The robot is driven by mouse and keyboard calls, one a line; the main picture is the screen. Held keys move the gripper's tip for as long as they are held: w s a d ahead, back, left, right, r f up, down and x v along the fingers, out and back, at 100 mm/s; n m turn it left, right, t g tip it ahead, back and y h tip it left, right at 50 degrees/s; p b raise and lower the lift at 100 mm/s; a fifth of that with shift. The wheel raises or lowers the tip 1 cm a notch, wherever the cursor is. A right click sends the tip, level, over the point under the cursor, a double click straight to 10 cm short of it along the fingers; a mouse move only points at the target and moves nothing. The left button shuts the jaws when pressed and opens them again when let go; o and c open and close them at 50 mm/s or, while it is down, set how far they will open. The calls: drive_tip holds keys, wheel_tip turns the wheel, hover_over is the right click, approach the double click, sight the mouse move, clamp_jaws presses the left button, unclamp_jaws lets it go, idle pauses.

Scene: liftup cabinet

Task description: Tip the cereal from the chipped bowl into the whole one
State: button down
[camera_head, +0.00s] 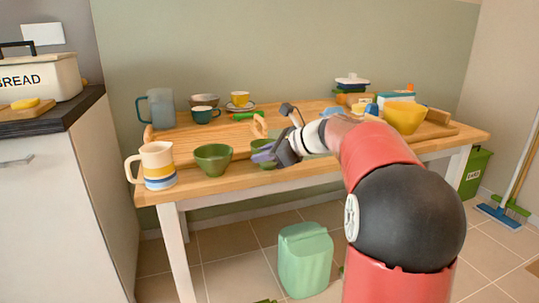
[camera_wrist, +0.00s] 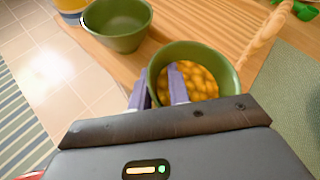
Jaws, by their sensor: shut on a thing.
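A green bowl with golden cereal (camera_wrist: 200,80) in it is in the middle of the wrist view; its wall (camera_wrist: 229,70) is upright or nearly so. My gripper (camera_wrist: 158,88) is shut on its near-left rim, one purple finger inside and one outside. In the head view my gripper (camera_head: 264,153) is near the table's front edge and hides most of this bowl (camera_head: 262,163). A second green bowl (camera_head: 213,160) stands to its left, empty, as the wrist view also shows (camera_wrist: 118,22). I cannot make out a chip on either rim.
A striped jug (camera_head: 157,165) stands left of the empty bowl at the table's front left. Cups and a grey-blue pitcher (camera_head: 160,109) are behind. A yellow bowl (camera_head: 405,117) is on the right.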

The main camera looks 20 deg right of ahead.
drive_tip(key=shift+r+p, duration=2)
drive_tip(key=shift+r, duration=0.3)
drive_tip(key=c, duration=2)
unclamp_jaws()
clamp_jaws()
drive_tip(key=shift+a, duration=0.1)
